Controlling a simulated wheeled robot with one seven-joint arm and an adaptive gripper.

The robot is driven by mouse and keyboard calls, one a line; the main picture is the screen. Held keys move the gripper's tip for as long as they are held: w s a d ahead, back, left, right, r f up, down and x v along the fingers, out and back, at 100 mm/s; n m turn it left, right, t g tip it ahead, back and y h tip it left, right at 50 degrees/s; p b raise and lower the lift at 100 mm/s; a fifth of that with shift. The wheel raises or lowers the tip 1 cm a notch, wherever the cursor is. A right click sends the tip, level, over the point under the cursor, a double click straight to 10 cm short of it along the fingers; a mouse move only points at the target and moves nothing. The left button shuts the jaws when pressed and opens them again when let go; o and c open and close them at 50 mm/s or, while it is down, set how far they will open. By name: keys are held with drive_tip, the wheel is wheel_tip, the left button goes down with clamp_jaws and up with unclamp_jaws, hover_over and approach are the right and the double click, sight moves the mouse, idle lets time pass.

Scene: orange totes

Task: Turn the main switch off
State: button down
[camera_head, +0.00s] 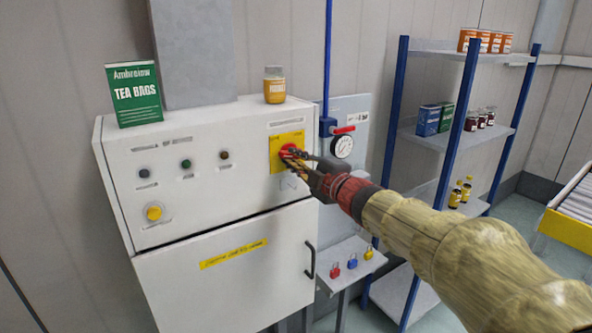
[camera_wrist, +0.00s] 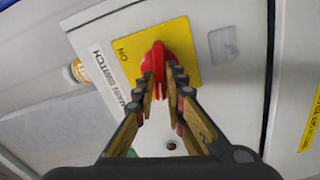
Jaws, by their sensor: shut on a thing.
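The main switch is a red rotary handle (camera_wrist: 167,62) on a yellow plate (camera_wrist: 186,48), on the front of a white control cabinet (camera_head: 225,165). In the wrist view the plate shows "ON" beside a "MAIN SWITCH" label. My gripper (camera_wrist: 164,85) is shut on the red handle, one finger on each side. In the head view my gripper (camera_head: 296,157) reaches the switch (camera_head: 288,150) from the right and partly covers it and the plate (camera_head: 276,147). The handle's exact angle is hard to tell there.
A tea bags box (camera_head: 134,95) and a yellow-labelled jar (camera_head: 274,85) stand on the cabinet top. A pressure gauge (camera_head: 342,147) with a red-handled valve is right of the cabinet. Small padlocks (camera_head: 352,261) sit on a low shelf. A blue-posted rack (camera_head: 457,140) stands behind my arm.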

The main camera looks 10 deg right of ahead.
drive_tip(key=shift+f+n+b, duration=0.2)
drive_tip(key=shift+n+b, duration=1)
drive_tip(key=shift+n, duration=0.3)
drive_tip(key=c, duration=1.8)
unclamp_jaws()
drive_tip(key=shift+c, duration=0.2)
drive_tip(key=shift+r, duration=0.1)
drive_tip(key=v, duration=1.2)
